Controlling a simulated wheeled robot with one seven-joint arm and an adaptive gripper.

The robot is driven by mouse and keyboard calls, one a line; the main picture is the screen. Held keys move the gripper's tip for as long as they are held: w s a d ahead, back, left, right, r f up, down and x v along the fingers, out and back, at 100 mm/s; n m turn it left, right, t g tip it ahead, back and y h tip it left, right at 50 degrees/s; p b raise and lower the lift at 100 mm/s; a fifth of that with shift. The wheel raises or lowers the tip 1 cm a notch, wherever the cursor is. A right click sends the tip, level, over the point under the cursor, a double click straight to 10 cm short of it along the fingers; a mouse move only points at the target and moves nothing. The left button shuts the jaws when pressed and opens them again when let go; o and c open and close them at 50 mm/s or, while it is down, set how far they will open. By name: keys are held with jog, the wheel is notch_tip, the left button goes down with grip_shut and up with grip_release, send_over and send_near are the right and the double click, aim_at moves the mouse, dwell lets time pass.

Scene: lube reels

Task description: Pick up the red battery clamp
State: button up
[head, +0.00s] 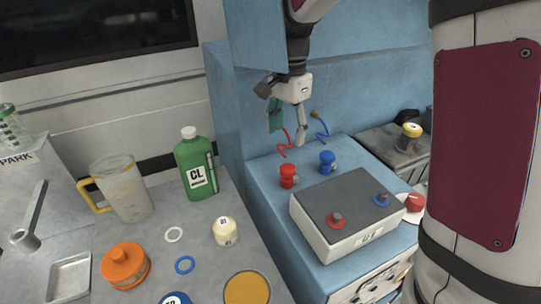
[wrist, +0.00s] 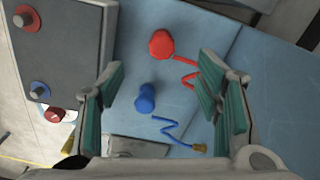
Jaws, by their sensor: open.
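The red battery clamp (head: 288,176) stands on the blue bench top behind the grey-topped battery, with a red coiled cable behind it. In the wrist view, the red clamp (wrist: 161,44) lies ahead of the gap between my fingertips, toward the top. My gripper (head: 287,126) is open and empty, above and behind the clamp in the head view. Its teal-padded fingers (wrist: 161,62) are spread wide in the wrist view. They appear apart from the clamp.
A blue clamp (head: 327,162) stands close beside the red one, to its right. The battery (head: 330,234) with red and blue terminals is in front. A blue wall panel (head: 365,85) rises behind. A green bottle (head: 196,165) and pitcher (head: 122,190) stand on the left bench.

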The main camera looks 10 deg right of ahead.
aim_at(288, 167)
jog(key=f, duration=0.8)
jog(key=shift+w+f, duration=0.25)
jog(key=shift+f, duration=0.1)
jog(key=f, duration=0.2)
jog(key=d+f, duration=0.1)
jog(key=f, duration=0.1)
jog(key=shift+w+d, duration=0.1)
jog(key=shift+w, duration=0.1)
jog(key=shift+f, duration=0.65)
jog(key=shift+c, duration=0.6)
jog(key=c, duration=1.2)
